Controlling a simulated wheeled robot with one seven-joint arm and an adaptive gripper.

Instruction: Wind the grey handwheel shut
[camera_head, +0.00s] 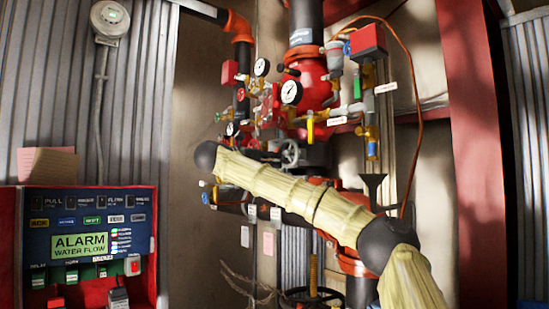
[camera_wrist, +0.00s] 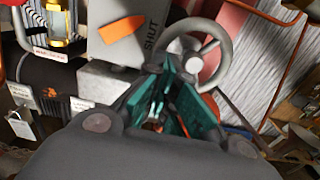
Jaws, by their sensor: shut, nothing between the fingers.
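The grey handwheel (camera_head: 291,153) is a small spoked wheel on the red and black pipework, just above my pale arm in the head view. In the wrist view the handwheel (camera_wrist: 192,46) shows its round rim and pale hub right beyond my fingertips. My gripper (camera_wrist: 172,78) has dark fingers with green pads; it is shut and empty, with its tips at the near lower side of the wheel. I cannot tell whether they touch it. The head view does not show my gripper clearly. A grey plate (camera_wrist: 135,45) marked SHUT with an orange pointer (camera_wrist: 120,28) is left of the wheel.
Gauges (camera_head: 291,92), valves and a copper-coloured tube crowd around the wheel. A padlock (camera_wrist: 20,128) and tags hang at the left in the wrist view. An alarm panel (camera_head: 80,243) stands at lower left, and a larger black wheel (camera_head: 312,297) is low in the middle.

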